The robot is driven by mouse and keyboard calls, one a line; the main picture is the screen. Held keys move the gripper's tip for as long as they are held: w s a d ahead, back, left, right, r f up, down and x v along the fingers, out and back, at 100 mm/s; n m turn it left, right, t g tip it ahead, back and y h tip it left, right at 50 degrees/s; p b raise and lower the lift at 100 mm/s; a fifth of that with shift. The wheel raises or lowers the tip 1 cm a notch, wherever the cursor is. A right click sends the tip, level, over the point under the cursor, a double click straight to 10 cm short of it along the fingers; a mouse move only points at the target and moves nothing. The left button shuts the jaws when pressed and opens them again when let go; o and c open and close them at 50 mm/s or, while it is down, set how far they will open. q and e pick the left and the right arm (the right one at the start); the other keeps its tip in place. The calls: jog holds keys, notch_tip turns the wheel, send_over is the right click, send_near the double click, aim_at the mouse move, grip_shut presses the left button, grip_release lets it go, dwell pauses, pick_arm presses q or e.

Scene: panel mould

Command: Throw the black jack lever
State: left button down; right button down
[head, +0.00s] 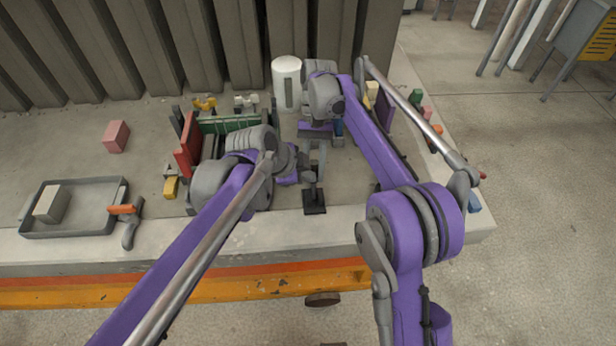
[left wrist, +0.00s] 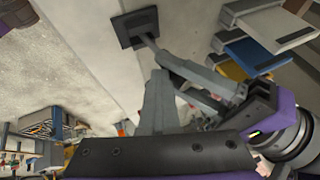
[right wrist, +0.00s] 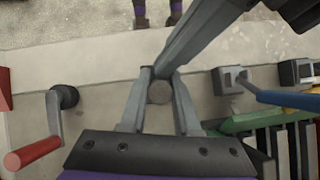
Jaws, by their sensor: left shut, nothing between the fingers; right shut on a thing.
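The black jack lever's square base (head: 314,202) sits near the front edge of the concrete bench. Its base also shows in the left wrist view (left wrist: 135,28), with a short grey rod rising from it. My right gripper (left wrist: 166,62) is shut on the upper part of this rod. In the right wrist view, a round grey end (right wrist: 160,92) lies between my right fingers. My left gripper (left wrist: 158,78) is shut and empty, its tips close beside the right fingertips. Whether they touch the rod cannot be told. In the head view, my arms and fingers partly cover the lever.
A green panel mould with a red side plate (head: 188,145) stands left of the lever. A crank with a red handle (right wrist: 35,152) is close by in the right wrist view. A grey tray (head: 85,225) holds a pale block at far left. A white cylinder (head: 287,82) stands behind.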

jog(key=c, duration=1.1)
grip_release()
jog(key=shift+s, duration=0.15)
jog(key=o, duration=0.5)
jog(key=shift+d, duration=0.15)
jog(key=shift+c, duration=0.2)
pick_arm(q)
jog(key=shift+w, duration=0.3)
pick_arm(e)
jog(key=shift+w+r, duration=0.1)
jog(key=shift+w, duration=0.1)
